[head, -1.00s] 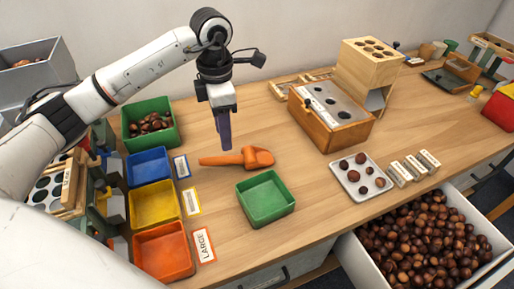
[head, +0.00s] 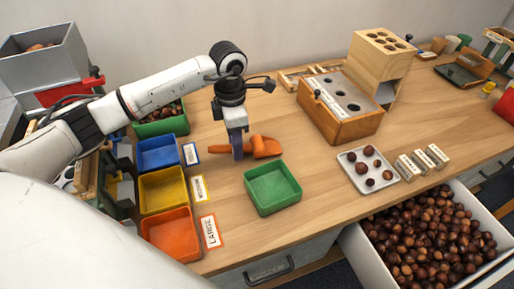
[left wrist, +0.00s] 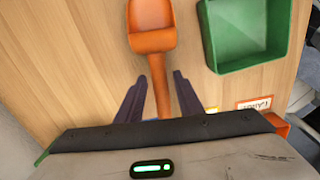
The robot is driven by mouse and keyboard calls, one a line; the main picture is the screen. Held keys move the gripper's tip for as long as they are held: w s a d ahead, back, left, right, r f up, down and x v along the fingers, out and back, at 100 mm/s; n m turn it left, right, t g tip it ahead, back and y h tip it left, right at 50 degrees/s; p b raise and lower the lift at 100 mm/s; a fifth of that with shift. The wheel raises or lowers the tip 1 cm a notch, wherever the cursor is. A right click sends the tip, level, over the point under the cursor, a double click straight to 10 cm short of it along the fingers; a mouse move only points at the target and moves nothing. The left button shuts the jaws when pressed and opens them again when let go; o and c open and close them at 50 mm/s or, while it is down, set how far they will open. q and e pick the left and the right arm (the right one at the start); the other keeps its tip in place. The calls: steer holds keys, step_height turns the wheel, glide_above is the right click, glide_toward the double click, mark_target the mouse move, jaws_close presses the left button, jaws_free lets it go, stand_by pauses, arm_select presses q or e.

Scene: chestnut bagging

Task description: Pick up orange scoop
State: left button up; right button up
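The orange scoop (head: 264,147) lies on the wooden table behind the empty green tray (head: 273,187). In the left wrist view the scoop (left wrist: 151,38) has its bowl toward the top and its handle running down between my fingers. My left gripper (head: 237,148) is lowered over the scoop's handle. In the left wrist view my left gripper (left wrist: 160,100) is open, with one purple finger on each side of the handle and gaps between. My right gripper is not in view.
Blue, yellow and orange bins (head: 170,234) stand left of the scoop. A wooden block with holes (head: 340,124) and a white tray of chestnuts (head: 349,177) are to the right. An open drawer full of chestnuts (head: 357,244) is at the front right.

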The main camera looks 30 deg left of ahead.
arm_select(q)
jaws_close()
step_height(320, 180, up, 10)
stand_by(0.5)
